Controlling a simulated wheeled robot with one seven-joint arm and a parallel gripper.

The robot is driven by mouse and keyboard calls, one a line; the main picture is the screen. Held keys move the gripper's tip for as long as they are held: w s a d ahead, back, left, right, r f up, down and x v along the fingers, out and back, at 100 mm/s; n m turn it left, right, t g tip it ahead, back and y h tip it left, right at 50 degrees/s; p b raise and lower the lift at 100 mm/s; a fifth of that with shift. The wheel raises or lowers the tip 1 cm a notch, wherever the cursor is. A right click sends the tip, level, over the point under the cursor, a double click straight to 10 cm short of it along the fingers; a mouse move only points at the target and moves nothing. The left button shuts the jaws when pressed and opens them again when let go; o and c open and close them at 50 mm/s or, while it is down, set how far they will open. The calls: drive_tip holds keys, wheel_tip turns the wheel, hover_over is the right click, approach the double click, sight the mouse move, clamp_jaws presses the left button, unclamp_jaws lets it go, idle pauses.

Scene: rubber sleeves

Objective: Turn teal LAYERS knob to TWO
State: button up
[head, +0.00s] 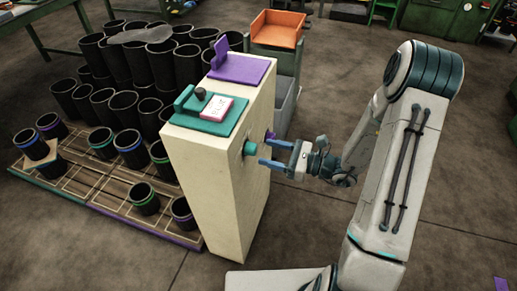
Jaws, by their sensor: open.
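The teal knob (249,148) sticks out of the right face of a tall cream cabinet (215,185), near its top. My gripper (264,151) is just right of the knob, with its two blue fingers open and pointing at the cabinet. The fingertips are close to the knob; I cannot tell whether they touch it. Nothing shows between the fingers. The knob's pointer and any LAYERS or TWO marking are too small to read or hidden.
A purple knob (270,135) sits on the same face, farther back, partly behind my gripper. A teal plate (208,118) and a purple bracket (238,68) top the cabinet. Black sleeves (130,140) stand at left. An orange tray (277,28) is behind.

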sight(256, 148)
drive_tip(key=shift+x, duration=2.05)
drive_tip(key=c, duration=1)
drive_tip(key=shift+r+p, duration=0.1)
drive_tip(key=shift+p, duration=0.3)
drive_tip(key=m+p, duration=0.3)
drive_tip(key=shift+r+m+p, duration=0.1)
drive_tip(key=shift+m+p, duration=0.25)
drive_tip(key=shift+m, duration=0.05)
drive_tip(key=m+p, duration=0.2)
drive_tip(key=m, duration=0.1)
drive_tip(key=shift+w+d+p, duration=0.1)
drive_tip(key=shift+p, duration=0.25)
drive_tip(key=shift+f+m+p, duration=0.2)
drive_tip(key=shift+m+p, duration=0.5)
drive_tip(key=shift+m, duration=0.4)
